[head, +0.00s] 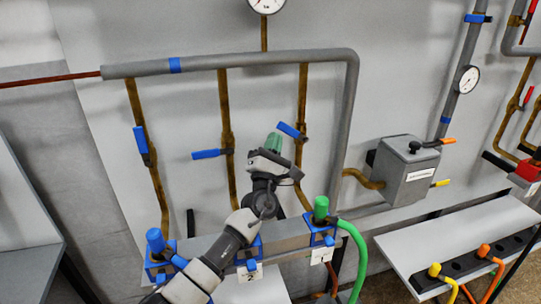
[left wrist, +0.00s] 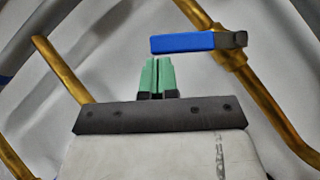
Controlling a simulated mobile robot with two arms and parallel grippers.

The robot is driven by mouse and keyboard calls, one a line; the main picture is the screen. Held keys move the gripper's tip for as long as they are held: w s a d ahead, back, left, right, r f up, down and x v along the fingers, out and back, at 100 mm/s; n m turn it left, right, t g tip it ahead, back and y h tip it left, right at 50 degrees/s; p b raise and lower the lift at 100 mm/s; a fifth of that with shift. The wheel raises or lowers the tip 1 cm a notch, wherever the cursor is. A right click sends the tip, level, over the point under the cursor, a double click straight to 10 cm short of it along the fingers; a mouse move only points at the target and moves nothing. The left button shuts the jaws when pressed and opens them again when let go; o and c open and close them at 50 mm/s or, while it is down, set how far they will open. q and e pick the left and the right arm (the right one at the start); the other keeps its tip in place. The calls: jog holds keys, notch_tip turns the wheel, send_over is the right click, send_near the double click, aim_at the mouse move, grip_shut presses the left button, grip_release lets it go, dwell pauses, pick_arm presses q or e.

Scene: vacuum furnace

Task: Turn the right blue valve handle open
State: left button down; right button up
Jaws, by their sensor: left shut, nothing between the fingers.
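The right blue valve handle (head: 289,130) sits on the rightmost of three brass pipes in the head view, sticking out to the upper left of its valve. In the left wrist view what appears to be the same handle (left wrist: 182,43) lies nearly level, just beyond the fingertips and reaching to their right. My left gripper (head: 274,139) has green fingers, shut and empty, close to the left of the handle in the head view. The fingers also show in the left wrist view (left wrist: 158,63), with a small visible gap below the handle. Contact cannot be told. My right gripper is out of view.
A middle blue handle (head: 208,154) points left, and a left blue handle (head: 141,140) lies along its pipe. A grey pipe (head: 240,60) runs above. A grey box (head: 408,170) stands right. A green-capped fitting (head: 321,208) with a green hose stands below.

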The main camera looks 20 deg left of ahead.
aim_at(281, 122)
pick_arm(q)
jog(key=shift+w+r, duration=0.15)
jog(key=shift+w, duration=0.1)
jog(key=r+m+g+h+p, duration=0.1)
jog(key=m+p, duration=0.1)
jog(key=p, duration=0.2)
jog(key=d+r+m+g+h+p, duration=0.1)
jog(key=r+m+h+p, duration=0.1)
jog(key=p, duration=0.2)
jog(key=w+r+m+g+h+p, duration=0.1)
jog(key=m+p, duration=0.1)
jog(key=p, duration=0.2)
jog(key=shift+d+r+m, duration=0.2)
jog(key=shift+r+m, duration=0.1)
jog(key=shift+r, duration=0.05)
jog(key=shift+h, duration=0.3)
jog(key=shift+w+d+r+p, duration=0.2)
jog(key=shift+w+d+r, duration=0.15)
jog(key=shift+d, duration=0.2)
jog(key=shift+w+d+r+p, duration=0.2)
jog(key=shift+w+d+r, duration=0.15)
jog(key=shift+d, duration=0.15)
jog(key=shift+w+d+r+p, duration=0.25)
jog(key=shift+w+d, duration=0.1)
jog(key=shift+d, duration=0.2)
jog(key=shift+a, duration=0.1)
